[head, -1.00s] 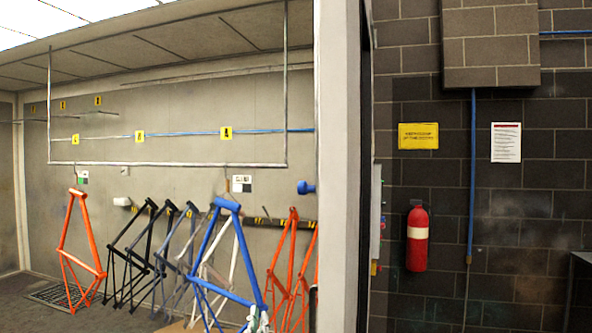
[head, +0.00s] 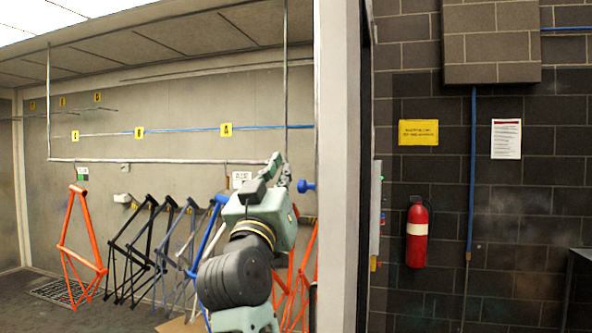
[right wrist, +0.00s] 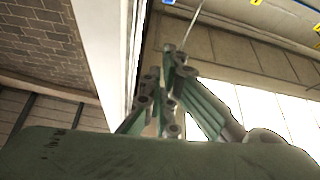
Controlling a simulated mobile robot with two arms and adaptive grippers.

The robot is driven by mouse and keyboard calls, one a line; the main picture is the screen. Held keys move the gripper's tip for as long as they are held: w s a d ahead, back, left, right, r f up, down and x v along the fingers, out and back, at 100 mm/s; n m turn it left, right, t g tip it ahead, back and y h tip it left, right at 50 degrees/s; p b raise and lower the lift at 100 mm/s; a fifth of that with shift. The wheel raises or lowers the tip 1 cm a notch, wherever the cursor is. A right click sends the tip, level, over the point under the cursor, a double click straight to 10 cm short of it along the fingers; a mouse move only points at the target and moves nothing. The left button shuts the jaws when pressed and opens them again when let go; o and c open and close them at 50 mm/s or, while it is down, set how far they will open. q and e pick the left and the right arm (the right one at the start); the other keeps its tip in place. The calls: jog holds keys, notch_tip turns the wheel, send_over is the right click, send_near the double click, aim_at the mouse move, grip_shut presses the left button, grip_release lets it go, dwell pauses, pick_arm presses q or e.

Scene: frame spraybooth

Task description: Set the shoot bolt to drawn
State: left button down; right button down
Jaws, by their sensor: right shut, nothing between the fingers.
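My right gripper (head: 279,167) is raised in the middle of the head view, its fingers pointing up and away. In the right wrist view its fingers (right wrist: 172,62) are closed together with nothing between them. A blue knob-like part (head: 306,186) sits at the left edge of the pale door post, just right of my fingertips in the picture. I cannot tell whether it belongs to the shoot bolt, and no bolt is clearly recognisable. Whether my fingers touch the blue part is unclear; a small gap shows. My left gripper is not in view.
A pale post (head: 340,200) stands right of my arm. Behind my arm hang several bike frames, including an orange one (head: 70,235). A metal rail (head: 150,161) crosses the booth. A red extinguisher (head: 417,235) and yellow sign (head: 418,133) are on the dark block wall.

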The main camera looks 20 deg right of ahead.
jog(key=p+x, duration=0.4)
jog(key=x, duration=0.6)
jog(key=shift+w+d+f+p, duration=0.1)
jog(key=shift+d+f+p, duration=0.15)
jog(key=shift+f, duration=0.75)
jog(key=shift+d+f+p, duration=0.15)
jog(key=shift+f+p, duration=0.1)
jog(key=shift+f, duration=0.75)
